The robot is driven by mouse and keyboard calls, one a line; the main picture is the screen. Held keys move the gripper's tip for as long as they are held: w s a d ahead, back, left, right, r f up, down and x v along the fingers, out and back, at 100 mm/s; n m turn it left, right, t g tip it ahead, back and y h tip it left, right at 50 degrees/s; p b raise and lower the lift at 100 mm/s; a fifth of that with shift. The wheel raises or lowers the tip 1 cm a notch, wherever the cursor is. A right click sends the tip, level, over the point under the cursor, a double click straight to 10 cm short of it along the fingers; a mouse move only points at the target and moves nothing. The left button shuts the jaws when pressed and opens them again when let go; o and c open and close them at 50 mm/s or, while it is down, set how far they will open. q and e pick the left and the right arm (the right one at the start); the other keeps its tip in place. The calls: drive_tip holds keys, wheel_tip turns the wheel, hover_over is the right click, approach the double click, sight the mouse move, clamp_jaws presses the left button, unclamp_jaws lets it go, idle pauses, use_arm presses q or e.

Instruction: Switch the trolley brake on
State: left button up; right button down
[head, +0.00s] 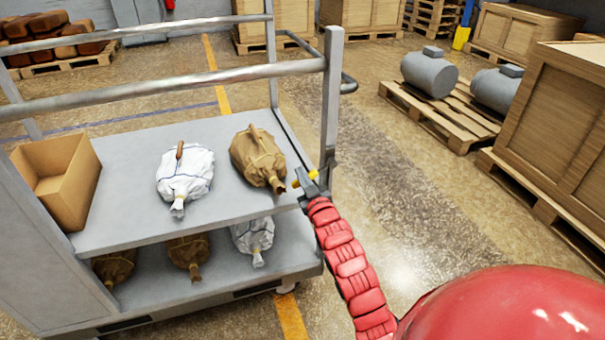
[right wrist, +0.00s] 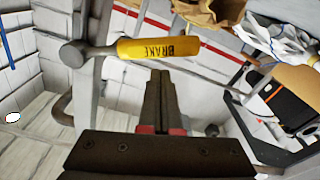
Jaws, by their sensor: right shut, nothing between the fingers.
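The grey trolley (head: 225,220) stands at the left and middle of the head view. Its brake lever has a yellow handle (right wrist: 160,48) marked BRAKE, which lies crosswise in the right wrist view. In the head view, yellow parts of the brake lever (head: 313,174) show at the trolley's right corner post. My right gripper (right wrist: 158,75) is shut and empty, its fingertips just below the handle in the wrist picture. I cannot tell whether they touch it. In the head view the right gripper (head: 308,187) is at that post, partly hidden. My left gripper is not in view.
The trolley's upper shelf carries a cardboard box (head: 62,178), a white wrapped bundle (head: 187,172) and a brown one (head: 258,155). More bundles lie on the lower shelf. A pallet with grey cylinders (head: 430,72) and wooden crates (head: 555,130) stand right. Floor between is clear.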

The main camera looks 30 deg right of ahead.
drive_tip(key=shift+d+f+n, duration=0.1)
drive_tip(key=shift+f+n, duration=0.8)
drive_tip(key=shift+n, duration=0.3)
drive_tip(key=r, duration=0.1)
drive_tip(key=w+a+r, duration=0.1)
drive_tip(key=r+p, duration=0.1)
drive_tip(key=r, duration=0.1)
drive_tip(key=shift+w+a, duration=0.15)
drive_tip(key=shift+w, duration=0.1)
drive_tip(key=v, duration=1)
drive_tip(key=shift+f, duration=0.3)
drive_tip(key=shift+s, duration=0.1)
